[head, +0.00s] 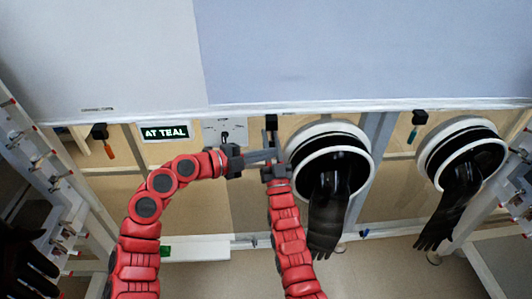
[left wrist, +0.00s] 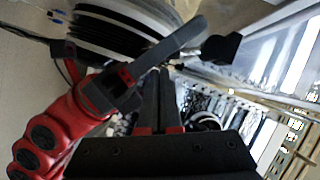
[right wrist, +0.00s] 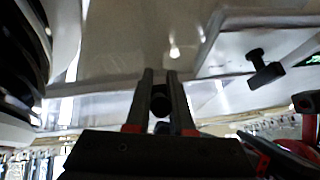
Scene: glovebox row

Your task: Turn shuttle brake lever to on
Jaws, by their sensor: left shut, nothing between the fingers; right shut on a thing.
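A small black lever (head: 225,138) stands on a grey plate (head: 211,128) beside the "AT TEAL" sign; a similar lever shows in the right wrist view (right wrist: 265,70). I cannot read which control is the shuttle brake lever. My right gripper (head: 271,142) points up at the wall and is shut on a dark round-ended part (right wrist: 160,100) between its fingers. A black block (head: 271,122) sits at its tips; it also shows in the left wrist view (left wrist: 222,47). My left gripper (head: 276,155) is shut and empty, lying close to the right gripper's fingers.
A round white glove port (head: 330,130) with a hanging black glove (head: 328,215) stands just right of my right gripper. Another port (head: 462,125) is farther right. The "AT TEAL" sign (head: 165,133) is left. Racks (head: 40,165) line the far left.

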